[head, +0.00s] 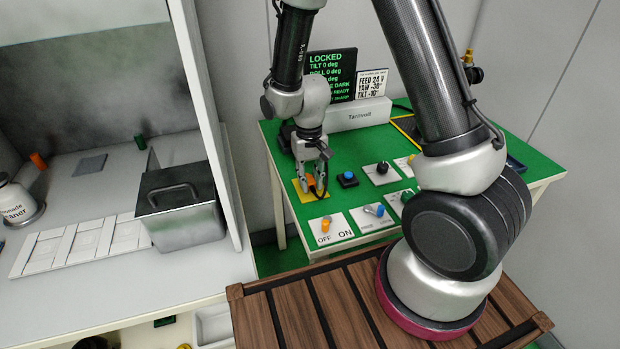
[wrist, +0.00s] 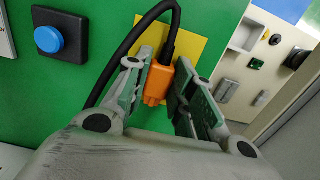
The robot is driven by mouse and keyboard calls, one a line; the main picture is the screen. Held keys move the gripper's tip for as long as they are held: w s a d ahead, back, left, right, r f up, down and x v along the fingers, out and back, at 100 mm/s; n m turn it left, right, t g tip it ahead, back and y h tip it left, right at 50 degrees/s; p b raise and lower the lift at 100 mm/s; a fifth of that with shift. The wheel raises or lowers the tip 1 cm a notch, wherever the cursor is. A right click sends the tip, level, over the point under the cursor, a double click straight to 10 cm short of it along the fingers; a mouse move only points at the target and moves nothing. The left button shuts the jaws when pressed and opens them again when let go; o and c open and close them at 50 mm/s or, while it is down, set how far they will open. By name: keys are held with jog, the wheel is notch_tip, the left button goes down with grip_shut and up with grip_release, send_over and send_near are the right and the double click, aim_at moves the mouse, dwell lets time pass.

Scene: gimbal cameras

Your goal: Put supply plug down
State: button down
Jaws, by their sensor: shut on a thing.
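The supply plug (wrist: 155,82) is orange with a black cable that loops up and to the left in the wrist view. My gripper (wrist: 162,90) is shut on the plug, with one finger on each side of it. In the head view my gripper (head: 312,187) is low over a yellow square (head: 299,195) at the left edge of the green table; a bit of the orange plug (head: 310,181) shows between the fingers. The yellow square also shows behind the plug in the wrist view (wrist: 201,45). I cannot tell whether the plug touches it.
A blue button (head: 347,179) sits right of the yellow square. Switch plates, including an OFF/ON one (head: 331,231), line the green table (head: 272,150). A screen (head: 331,72) reading LOCKED stands behind. A grey bin (head: 181,213) stands on the white counter at left.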

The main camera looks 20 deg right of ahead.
aim_at(309, 179)
jog(key=c, duration=1.2)
grip_release()
jog(key=shift+f, duration=0.15)
notch_tip(309, 179, up, 12)
jog(key=s+d+r+t, duration=0.2)
jog(key=s+d+r, duration=0.3)
jog(key=d+r, duration=0.5)
jog(key=s+d+r+t, duration=0.1)
jog(key=s+d+r, duration=0.1)
jog(key=s+r, duration=0.2)
jog(key=s+d+r+t, duration=0.1)
jog(key=s+d+r, duration=0.2)
jog(key=s, duration=0.7)
jog(key=shift+r+t, duration=0.3)
jog(key=shift+r, duration=0.55)
